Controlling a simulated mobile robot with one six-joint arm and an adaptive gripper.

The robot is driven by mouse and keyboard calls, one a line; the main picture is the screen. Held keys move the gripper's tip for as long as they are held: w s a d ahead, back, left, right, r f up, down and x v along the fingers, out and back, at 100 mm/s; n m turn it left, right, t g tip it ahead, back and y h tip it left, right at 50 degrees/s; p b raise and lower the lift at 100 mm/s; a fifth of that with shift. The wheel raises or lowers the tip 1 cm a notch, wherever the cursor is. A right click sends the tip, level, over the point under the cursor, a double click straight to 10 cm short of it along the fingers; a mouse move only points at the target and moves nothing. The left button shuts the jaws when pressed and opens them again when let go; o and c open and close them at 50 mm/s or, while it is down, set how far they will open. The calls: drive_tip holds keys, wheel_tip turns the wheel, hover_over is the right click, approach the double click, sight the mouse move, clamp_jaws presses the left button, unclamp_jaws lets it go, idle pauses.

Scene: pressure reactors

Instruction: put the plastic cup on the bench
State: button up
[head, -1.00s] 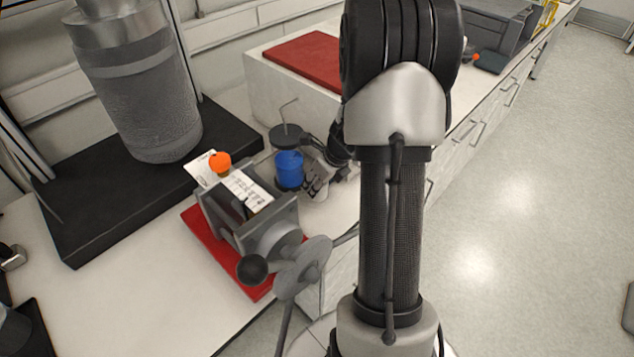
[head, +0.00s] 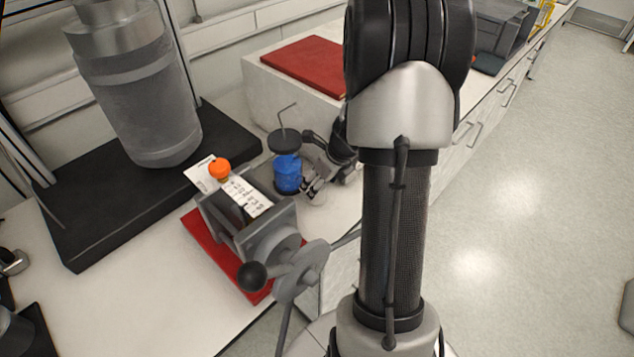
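The plastic cup (head: 287,174) is blue, with a dark round lid and a thin bent straw. It stands upright on the pale bench (head: 338,206), between the grey vise and my arm. My gripper (head: 307,166) is just right of the cup, with its fingers spread apart and pointing towards it. The fingers look clear of the cup, though a small gap is hard to judge. My arm hides part of the bench to the right.
A grey vise (head: 262,236) on a red base, with an orange-capped item and a white label, stands left of the cup. A large metal vessel (head: 140,95) stands on a black platform behind. A red mat (head: 305,66) lies on the raised block.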

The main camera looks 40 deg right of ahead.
drive_tip(key=p+v, duration=0.3)
drive_tip(key=v, duration=0.6)
drive_tip(key=shift+s, duration=0.1)
